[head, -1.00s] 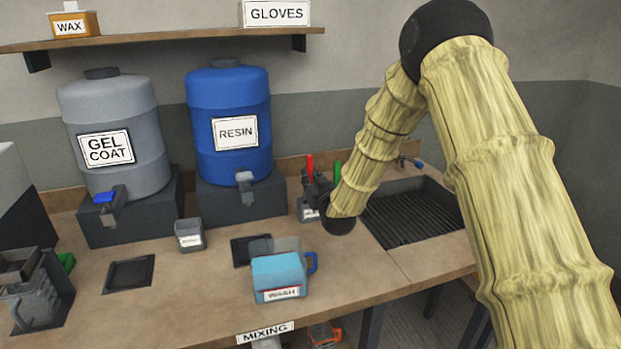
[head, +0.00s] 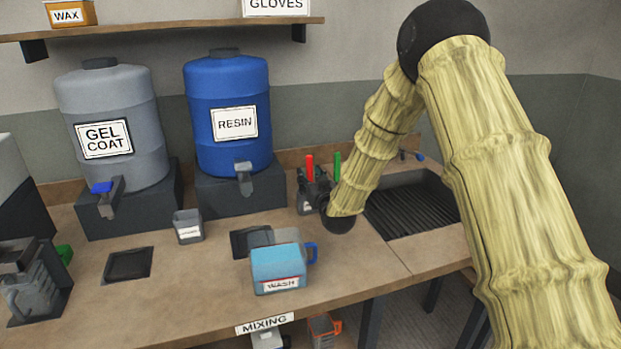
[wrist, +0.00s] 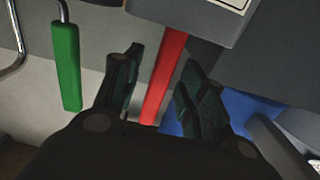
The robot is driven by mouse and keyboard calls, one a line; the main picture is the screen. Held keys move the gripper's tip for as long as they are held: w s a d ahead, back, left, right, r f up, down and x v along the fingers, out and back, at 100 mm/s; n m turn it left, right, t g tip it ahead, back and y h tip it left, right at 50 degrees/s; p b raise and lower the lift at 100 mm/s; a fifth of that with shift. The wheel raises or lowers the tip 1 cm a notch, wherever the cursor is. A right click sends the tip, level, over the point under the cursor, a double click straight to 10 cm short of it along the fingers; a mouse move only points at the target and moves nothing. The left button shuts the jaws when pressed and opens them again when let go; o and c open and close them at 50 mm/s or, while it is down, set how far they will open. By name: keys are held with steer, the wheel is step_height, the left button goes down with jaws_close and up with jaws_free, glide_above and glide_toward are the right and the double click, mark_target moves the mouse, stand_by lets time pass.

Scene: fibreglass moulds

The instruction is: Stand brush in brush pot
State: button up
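The brush, with a red handle (head: 310,167), stands upright at the grey labelled brush pot (head: 308,200) at the back of the bench, left of the sink. In the wrist view the red handle (wrist: 165,75) runs between my gripper's (wrist: 158,85) two dark fingers, with a gap on each side. My gripper is open around it. The pot's grey body (wrist: 195,12) shows at the top of that view. The brush's lower end is hidden by the pot. A green handle (wrist: 66,65) on a bent metal wire shows at left.
The blue resin drum (head: 228,110) and grey gel coat drum (head: 108,120) stand left of the pot. A light-blue wash container (head: 278,262) and a small grey cup (head: 188,230) stand in front. The sink (head: 410,208) lies at right.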

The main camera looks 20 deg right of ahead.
steer(key=s, duration=1.2)
steer(key=shift+d, duration=0.2)
steer(key=shift+f, duration=0.1)
